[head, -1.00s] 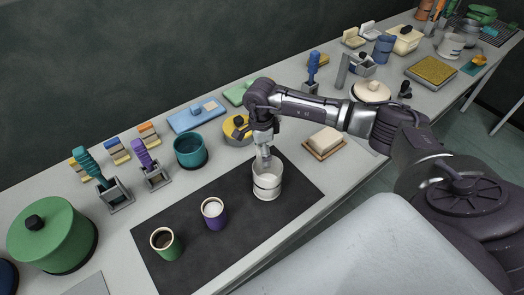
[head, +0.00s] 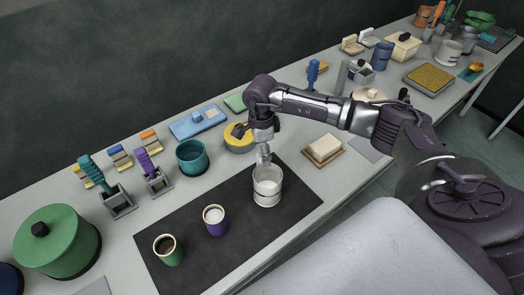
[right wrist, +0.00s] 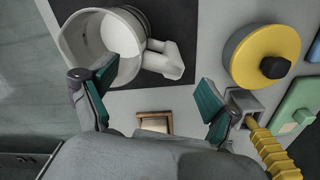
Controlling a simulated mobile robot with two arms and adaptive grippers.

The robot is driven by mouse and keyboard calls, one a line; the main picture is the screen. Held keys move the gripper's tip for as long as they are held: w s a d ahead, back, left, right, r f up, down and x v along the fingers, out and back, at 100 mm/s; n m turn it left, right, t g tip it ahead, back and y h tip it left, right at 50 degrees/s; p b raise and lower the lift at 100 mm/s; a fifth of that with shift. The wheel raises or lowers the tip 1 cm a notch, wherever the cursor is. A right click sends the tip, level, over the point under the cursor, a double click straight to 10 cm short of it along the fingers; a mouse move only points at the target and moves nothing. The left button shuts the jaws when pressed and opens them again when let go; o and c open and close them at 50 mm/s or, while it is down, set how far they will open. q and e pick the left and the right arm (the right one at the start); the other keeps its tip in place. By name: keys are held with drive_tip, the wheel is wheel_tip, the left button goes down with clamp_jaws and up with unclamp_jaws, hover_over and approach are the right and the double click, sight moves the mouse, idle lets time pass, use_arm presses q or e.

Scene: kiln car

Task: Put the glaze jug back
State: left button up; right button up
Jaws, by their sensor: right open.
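The jug (head: 267,188) is a pale grey-white cylinder standing upright on the right part of the dark mat (head: 225,256). In the right wrist view the jug (right wrist: 128,70) shows its open mouth, with a blocky white handle (right wrist: 168,62) pointing right. My right gripper (head: 264,155) is above and behind the jug's rim in the head view. In the right wrist view the right gripper (right wrist: 150,97) is open and empty, its green-padded fingers apart. One finger overlaps the jug's side; the handle shows between and beyond the fingers. I cannot tell whether they touch. My left gripper is out of view.
A purple cup (head: 215,221) and a green cup (head: 168,250) stand left on the mat. Behind are a teal pot (head: 192,158) and a yellow lidded pot (head: 236,142). A cream block (head: 324,148) lies right. In the wrist view, a yellow-handled tool (right wrist: 273,150) stands close by.

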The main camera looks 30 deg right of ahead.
drive_tip(key=shift+r+p, duration=0.95)
drive_tip(key=shift+r, duration=0.9)
wheel_tip(320, 180, up, 12)
drive_tip(key=shift+f, duration=0.1)
